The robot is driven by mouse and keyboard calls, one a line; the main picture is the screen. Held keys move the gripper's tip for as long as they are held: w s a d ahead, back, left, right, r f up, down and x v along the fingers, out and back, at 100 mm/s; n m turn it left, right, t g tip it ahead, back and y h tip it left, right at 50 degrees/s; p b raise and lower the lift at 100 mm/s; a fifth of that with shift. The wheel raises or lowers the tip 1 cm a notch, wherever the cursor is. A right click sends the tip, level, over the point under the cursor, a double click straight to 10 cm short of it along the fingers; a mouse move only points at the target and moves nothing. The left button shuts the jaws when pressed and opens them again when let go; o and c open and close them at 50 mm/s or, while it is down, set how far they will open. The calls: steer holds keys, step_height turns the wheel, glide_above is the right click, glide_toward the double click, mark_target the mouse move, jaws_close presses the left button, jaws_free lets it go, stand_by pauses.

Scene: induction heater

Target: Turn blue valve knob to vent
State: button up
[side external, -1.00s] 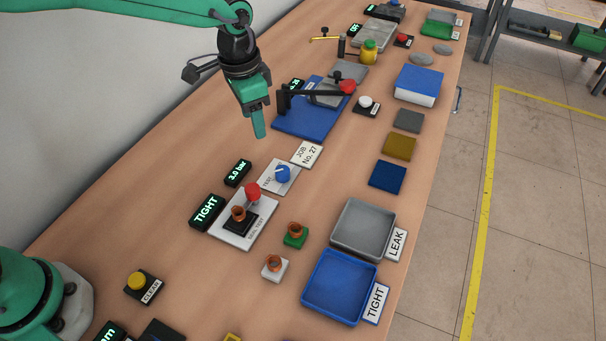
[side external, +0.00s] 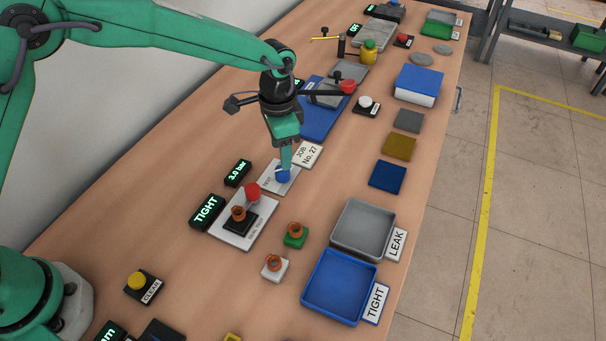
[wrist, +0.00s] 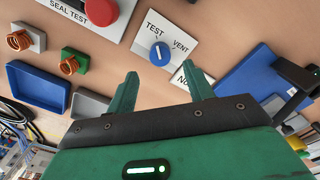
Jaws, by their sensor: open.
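The blue valve knob (side external: 283,175) sits on a white plate (wrist: 178,38) marked TEST and VENT. In the wrist view the knob (wrist: 160,54) has a white pointer line that points up in the picture, nearer TEST than VENT. My gripper (side external: 285,168) is just above the knob in the side view, and its finger partly overlaps the knob there. In the wrist view my gripper (wrist: 162,82) is open, with the fingers apart and nothing between them. The knob appears beyond the gap between the fingertips, and I see no contact there.
The seal test plate (side external: 222,232) with a red knob (side external: 252,191) and a copper part stands beside the valve plate. A display (side external: 206,212) reads TIGHT, another (side external: 238,172) reads 3.0 bar. A job card (side external: 308,153) and a blue board (side external: 318,122) lie behind.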

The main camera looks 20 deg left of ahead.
mark_target(283, 173)
steer(key=shift+f, duration=2.9)
steer(key=c, duration=1)
